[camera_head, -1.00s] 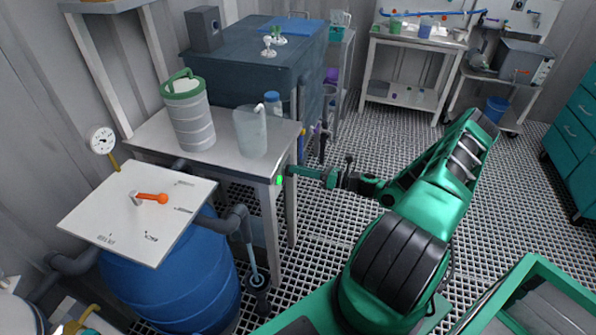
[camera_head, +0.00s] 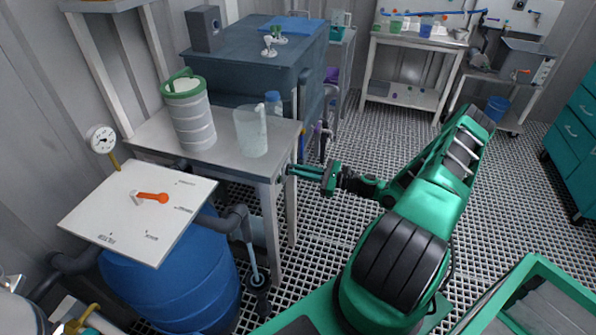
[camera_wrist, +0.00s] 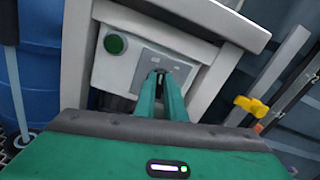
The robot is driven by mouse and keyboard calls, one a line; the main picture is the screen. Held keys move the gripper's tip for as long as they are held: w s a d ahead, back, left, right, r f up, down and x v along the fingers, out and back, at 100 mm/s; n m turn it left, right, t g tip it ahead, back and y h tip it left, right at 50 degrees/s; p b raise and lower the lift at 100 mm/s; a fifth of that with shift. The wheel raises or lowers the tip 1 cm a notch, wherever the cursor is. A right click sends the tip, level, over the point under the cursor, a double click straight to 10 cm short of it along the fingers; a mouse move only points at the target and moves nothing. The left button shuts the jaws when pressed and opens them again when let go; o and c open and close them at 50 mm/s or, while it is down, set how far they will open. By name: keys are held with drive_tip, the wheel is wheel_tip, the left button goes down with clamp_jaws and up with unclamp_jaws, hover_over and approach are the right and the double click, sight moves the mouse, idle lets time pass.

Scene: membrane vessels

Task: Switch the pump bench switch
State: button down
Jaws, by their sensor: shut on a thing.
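The pump bench (camera_head: 225,160) is the grey metal table at left centre in the head view. Its switch box (camera_wrist: 134,74) fills the upper middle of the wrist view, with a dark green round lamp (camera_wrist: 115,44) and a light grey switch plate (camera_wrist: 180,62). My gripper (camera_wrist: 159,76) has its two green fingers close together at this plate. They are shut on the small dark switch knob, which they mostly hide. In the head view my gripper (camera_head: 288,172) reaches the front right corner of the bench. The box is hardly visible there.
A green-lidded container (camera_head: 191,118) and a clear jug (camera_head: 251,133) stand on the bench. A blue barrel (camera_head: 180,285) with a white panel (camera_head: 120,215) is at front left. In the wrist view a yellow handle (camera_wrist: 251,105) is right of the fingers. Grating floor (camera_head: 330,235) is open around my arm.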

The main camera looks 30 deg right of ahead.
drive_tip(key=shift+d+f+n, duration=0.1)
drive_tip(key=shift+d+n, duration=0.05)
drive_tip(key=shift+n, duration=1.45)
drive_tip(key=c, duration=1.8)
unclamp_jaws()
drive_tip(key=shift+s, duration=0.1)
drive_tip(key=v, duration=1)
drive_tip(key=shift+s+d, duration=0.15)
drive_tip(key=shift+s, duration=0.05)
